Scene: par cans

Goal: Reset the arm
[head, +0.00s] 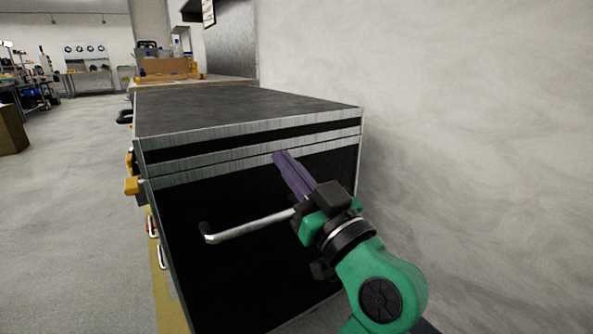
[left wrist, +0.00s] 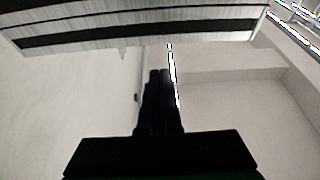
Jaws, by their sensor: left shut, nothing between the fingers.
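My left gripper (head: 278,156) is in front of the near end of a black-and-grey cabinet (head: 240,110). Its purple fingers are together with nothing between them, and their tips overlap the cabinet's upper metal trim in the head view. I cannot tell whether they touch it. In the left wrist view the dark fingers (left wrist: 160,75) point toward the cabinet's striped metal edge (left wrist: 140,25). My green arm comes up from the bottom of the head view. My right gripper is not in view.
A silver bar handle (head: 250,227) sticks out from the cabinet's end, partly behind my gripper. A bare wall (head: 480,120) stands close on the right. Yellow parts (head: 131,186) jut from the cabinet's left side. Open floor (head: 70,200) lies to the left, with workbenches far back.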

